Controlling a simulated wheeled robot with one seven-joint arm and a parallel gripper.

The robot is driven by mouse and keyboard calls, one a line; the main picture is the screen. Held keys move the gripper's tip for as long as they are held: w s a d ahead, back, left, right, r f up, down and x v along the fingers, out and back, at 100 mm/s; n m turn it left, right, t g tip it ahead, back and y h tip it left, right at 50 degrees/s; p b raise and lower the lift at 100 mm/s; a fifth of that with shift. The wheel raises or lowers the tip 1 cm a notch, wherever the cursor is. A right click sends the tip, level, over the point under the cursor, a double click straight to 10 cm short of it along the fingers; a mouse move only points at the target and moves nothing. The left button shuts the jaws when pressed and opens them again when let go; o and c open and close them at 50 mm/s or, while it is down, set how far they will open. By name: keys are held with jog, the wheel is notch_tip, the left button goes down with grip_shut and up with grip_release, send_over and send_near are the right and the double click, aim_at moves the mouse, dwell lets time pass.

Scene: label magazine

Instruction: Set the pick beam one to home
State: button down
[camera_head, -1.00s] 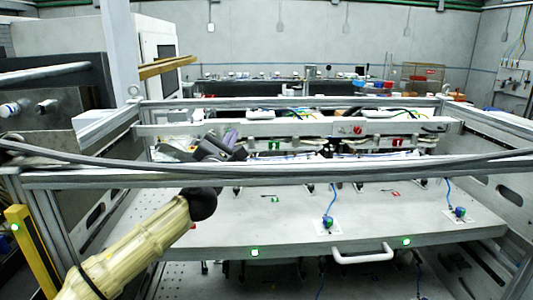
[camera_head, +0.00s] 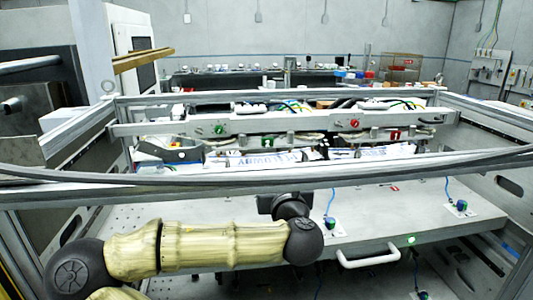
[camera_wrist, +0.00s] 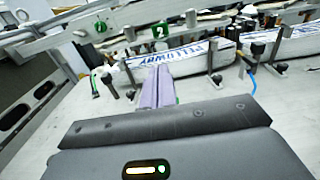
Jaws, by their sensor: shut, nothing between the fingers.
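A long grey pick beam (camera_head: 290,122) spans the machine frame, with a green knob (camera_head: 219,128) at its left and a red knob (camera_head: 355,123) further right. I cannot read which beam it is. It also crosses the top left of the wrist view (camera_wrist: 65,38). My gripper's purple fingers (camera_wrist: 158,88) are shut and empty in the wrist view, below the beam and near the left end of a lettered label stack (camera_wrist: 190,53). They do not touch the beam. In the head view the fingers are hidden, apparently behind the front rail.
A front rail (camera_head: 400,170) and dark cable cross above my forearm. A grey plate (camera_head: 380,222) with a white handle (camera_head: 368,259) lies below. Upright posts (camera_wrist: 214,68) and a blue cable (camera_wrist: 252,78) stand close to my fingers. A green "2" tag (camera_wrist: 160,30) hangs nearby.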

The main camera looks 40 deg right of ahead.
jog(key=shift+w, duration=0.15)
jog(key=p+x, duration=0.4)
jog(key=x, duration=1)
